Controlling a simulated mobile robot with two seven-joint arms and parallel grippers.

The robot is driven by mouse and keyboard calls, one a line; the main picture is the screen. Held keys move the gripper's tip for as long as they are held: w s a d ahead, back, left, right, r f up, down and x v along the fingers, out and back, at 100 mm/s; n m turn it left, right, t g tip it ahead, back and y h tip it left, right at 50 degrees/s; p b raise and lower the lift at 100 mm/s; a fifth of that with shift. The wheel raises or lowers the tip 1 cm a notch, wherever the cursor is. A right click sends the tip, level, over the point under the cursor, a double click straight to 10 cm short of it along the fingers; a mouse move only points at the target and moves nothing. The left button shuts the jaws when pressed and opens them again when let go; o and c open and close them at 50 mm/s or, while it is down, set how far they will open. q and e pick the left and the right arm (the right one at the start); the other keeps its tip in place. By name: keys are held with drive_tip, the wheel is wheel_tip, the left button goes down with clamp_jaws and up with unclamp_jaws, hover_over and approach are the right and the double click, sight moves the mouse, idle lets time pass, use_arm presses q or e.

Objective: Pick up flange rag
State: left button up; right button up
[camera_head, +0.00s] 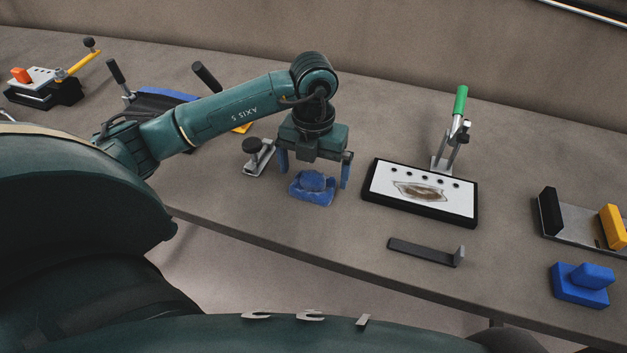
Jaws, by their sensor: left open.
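A crumpled blue cloth (312,190), which looks like the flange rag, lies on the grey table near its front edge. My left gripper (315,168) points down above the rag. Its two blue fingers are spread apart, one toward each side of the rag, and nothing is held between them. The fingertips look close to the rag's height, but I cannot tell whether they touch it. My right gripper is not in view.
Right of the rag is a black-framed white plate (420,190) with a brown stain and a green-handled clamp (459,105) behind. A small clamp (258,157) stands close left. A dark bracket (425,251) and blue block (580,284) lie to the front right.

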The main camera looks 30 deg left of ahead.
use_arm(q)
drive_tip(key=shift+f, duration=0.95)
drive_tip(key=shift+c, duration=0.2)
drive_tip(key=c, duration=0.9)
